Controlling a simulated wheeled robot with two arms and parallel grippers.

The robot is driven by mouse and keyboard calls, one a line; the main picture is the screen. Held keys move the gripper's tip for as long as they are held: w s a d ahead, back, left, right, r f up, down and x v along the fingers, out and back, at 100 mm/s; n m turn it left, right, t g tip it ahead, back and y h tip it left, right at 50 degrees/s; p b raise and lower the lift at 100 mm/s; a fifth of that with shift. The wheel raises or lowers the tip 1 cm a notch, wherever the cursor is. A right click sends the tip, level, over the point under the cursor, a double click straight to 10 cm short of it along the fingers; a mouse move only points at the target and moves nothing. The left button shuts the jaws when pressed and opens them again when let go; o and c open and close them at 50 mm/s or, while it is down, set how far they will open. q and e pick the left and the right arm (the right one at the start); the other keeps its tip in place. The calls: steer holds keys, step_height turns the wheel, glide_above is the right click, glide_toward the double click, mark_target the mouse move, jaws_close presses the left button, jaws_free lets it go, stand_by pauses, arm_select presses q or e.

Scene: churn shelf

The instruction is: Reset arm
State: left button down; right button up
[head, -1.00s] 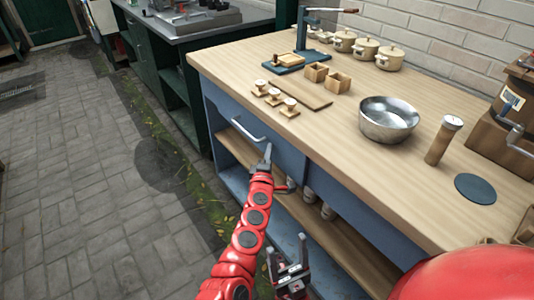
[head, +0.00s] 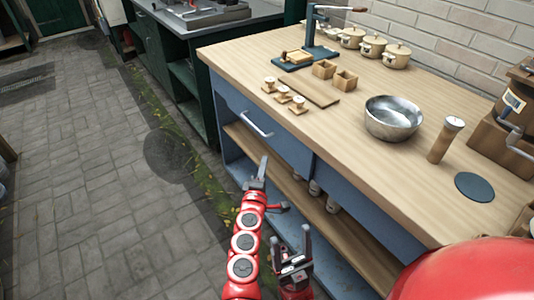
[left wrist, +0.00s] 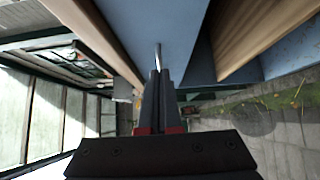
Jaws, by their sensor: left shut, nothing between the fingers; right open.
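My left gripper (head: 263,166) is shut and empty in front of the blue cabinet, a little below the metal drawer handle (head: 257,124). In the left wrist view its two fingers (left wrist: 159,78) lie together, pointing at the blue drawer front (left wrist: 150,25). The drawer looks closed. My right gripper (head: 293,252) is lower in the head view, with its fingers apart and nothing seen between them.
The wooden worktop (head: 330,130) carries a metal bowl (head: 392,118), a wooden cylinder (head: 445,139), a dark round mat (head: 475,187) and several lidded pots. Jars stand on the lower shelf (head: 345,225). The paved floor (head: 100,190) at left is clear.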

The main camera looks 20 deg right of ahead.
arm_select(q)
steer(key=shift+v, duration=1.85)
